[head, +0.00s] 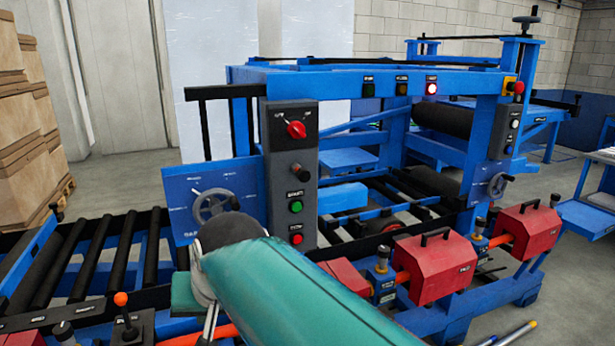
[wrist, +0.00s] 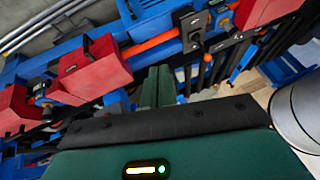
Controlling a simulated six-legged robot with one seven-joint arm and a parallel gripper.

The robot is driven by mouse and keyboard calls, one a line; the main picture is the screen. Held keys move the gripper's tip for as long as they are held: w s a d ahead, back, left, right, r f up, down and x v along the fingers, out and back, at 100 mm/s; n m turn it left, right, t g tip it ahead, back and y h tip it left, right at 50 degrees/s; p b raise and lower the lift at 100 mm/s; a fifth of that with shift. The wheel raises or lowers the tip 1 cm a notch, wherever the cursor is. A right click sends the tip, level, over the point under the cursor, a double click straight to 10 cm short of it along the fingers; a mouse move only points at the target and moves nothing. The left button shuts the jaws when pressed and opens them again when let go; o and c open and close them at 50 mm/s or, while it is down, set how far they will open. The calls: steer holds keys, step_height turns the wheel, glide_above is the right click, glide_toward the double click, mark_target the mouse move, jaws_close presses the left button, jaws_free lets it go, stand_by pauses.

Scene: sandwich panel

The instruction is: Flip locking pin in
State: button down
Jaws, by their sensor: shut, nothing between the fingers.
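I cannot tell for certain which part is the locking pin. Small pin-like fittings with dark knobs sit along the blue machine frame, one (head: 381,262) left of the middle red box and one (head: 479,230) further right. A black lever with an orange knob (head: 121,299) stands at the lower left in the head view. In the wrist view, my gripper (wrist: 158,75) points at the machine rail, its green fingers together and empty. A black bracket with a lever (wrist: 193,32) lies just beyond the fingertips. In the head view, my teal arm hides much of the near frame.
Red boxes (head: 437,266) (wrist: 92,70) sit along an orange bar (wrist: 148,43). A grey control column (head: 291,175) and handwheel (head: 214,207) stand behind my arm. Black rollers (head: 112,257) lie at left. Stacked cartons (head: 25,150) are at far left.

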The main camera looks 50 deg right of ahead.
steer(key=s+d+r+m+h, duration=0.1)
steer(key=d+r+m, duration=0.4)
steer(key=d, duration=0.4)
steer(key=s+d+r+m+t+h, duration=0.1)
steer(key=d+r+m, duration=0.5)
steer(key=d, duration=0.4)
steer(key=s+d+r+m+t+h, duration=0.1)
steer(key=d+r+m+h, duration=0.1)
steer(key=d+r+m, duration=0.4)
steer(key=d, duration=0.3)
steer(key=shift+s+d, duration=0.3)
steer(key=shift+d, duration=0.1)
